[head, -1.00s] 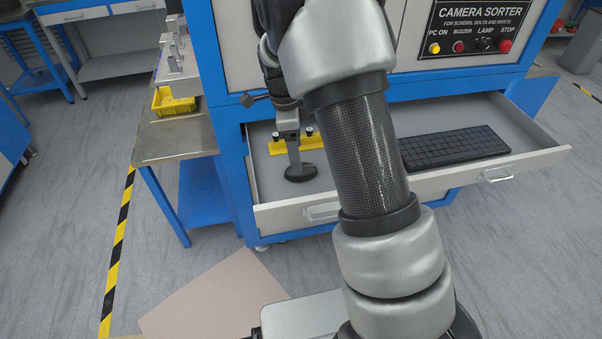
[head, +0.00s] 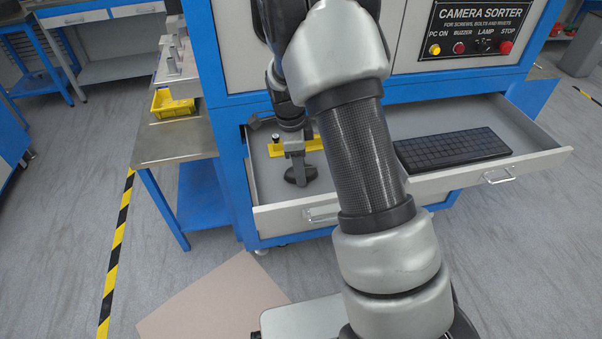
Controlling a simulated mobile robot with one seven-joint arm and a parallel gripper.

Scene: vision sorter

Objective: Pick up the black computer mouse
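The black computer mouse (head: 291,175) lies in the left part of the open drawer (head: 467,178).
A yellow bar (head: 276,150) with a black knob lies just behind the mouse. A black keyboard (head: 455,148) lies in the drawer's right part. The cabinet face stands close behind my arm. A yellow bin (head: 172,103) sits on the side table.

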